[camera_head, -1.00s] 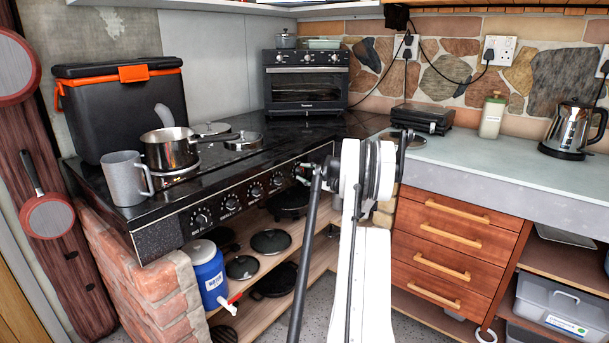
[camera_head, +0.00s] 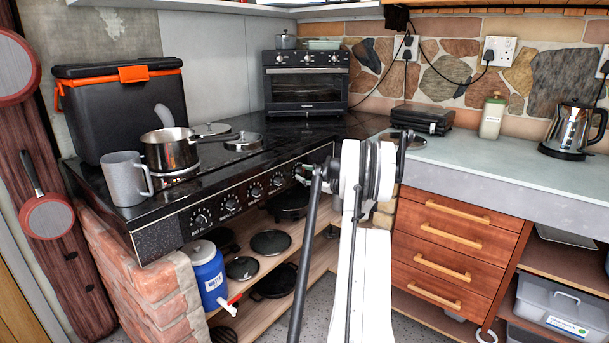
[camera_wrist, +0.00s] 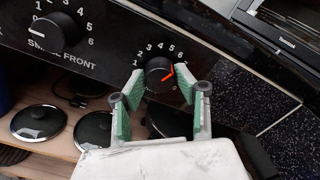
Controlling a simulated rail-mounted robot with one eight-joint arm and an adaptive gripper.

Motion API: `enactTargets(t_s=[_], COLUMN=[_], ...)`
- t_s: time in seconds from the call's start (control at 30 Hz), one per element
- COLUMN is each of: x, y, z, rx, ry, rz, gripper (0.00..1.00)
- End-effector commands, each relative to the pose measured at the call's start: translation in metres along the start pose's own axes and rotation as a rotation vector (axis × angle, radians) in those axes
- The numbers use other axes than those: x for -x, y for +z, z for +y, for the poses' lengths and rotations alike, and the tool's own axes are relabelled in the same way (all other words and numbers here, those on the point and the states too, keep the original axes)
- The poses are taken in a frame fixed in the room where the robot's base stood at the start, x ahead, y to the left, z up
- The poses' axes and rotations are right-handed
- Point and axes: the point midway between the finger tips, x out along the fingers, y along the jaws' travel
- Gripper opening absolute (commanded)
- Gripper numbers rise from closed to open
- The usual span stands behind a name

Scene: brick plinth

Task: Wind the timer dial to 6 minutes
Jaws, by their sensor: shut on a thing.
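The timer dial (camera_wrist: 154,74) is a round black knob with a red pointer on the black front panel of the cooker. Printed numbers arc around its upper side in the wrist view. The red pointer points right and slightly up, toward the end of the scale near the 6; the exact minute is hard to read. My gripper (camera_wrist: 158,82) is shut on the dial, with one green-padded finger on each side of it. In the head view my white arm hides much of the panel's right end, and the fingertips are not clear.
A knob (camera_wrist: 48,32) marked for the front ring sits left of the dial. The hob (camera_head: 135,222) carries a pot (camera_head: 168,153), a grey mug (camera_head: 125,180) and a cool box (camera_head: 125,110). Lids and pans lie on the shelf below. A toaster oven (camera_head: 306,85) stands at the back.

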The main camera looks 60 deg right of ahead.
Motion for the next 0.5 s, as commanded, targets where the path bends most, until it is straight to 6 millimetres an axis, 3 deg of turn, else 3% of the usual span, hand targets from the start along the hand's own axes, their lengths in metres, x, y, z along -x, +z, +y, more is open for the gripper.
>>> enactTargets(t_s=[0.2, 0.23, 0.37, 0.5], x=[0.0003, 0.0003, 0.0003, 0.0002], y=[-0.0003, -0.0003, -0.0003, -0.0002], z=[0.0003, 0.0003, 0.0002, 0.0002], rx=[0.001, 0.001, 0.001, 0.001], ry=[0.001, 0.001, 0.0, 0.0], rz=[0.0, 0.0, 0.0, 0.0], gripper=[0.04, 0.32, 0.49, 0.49])
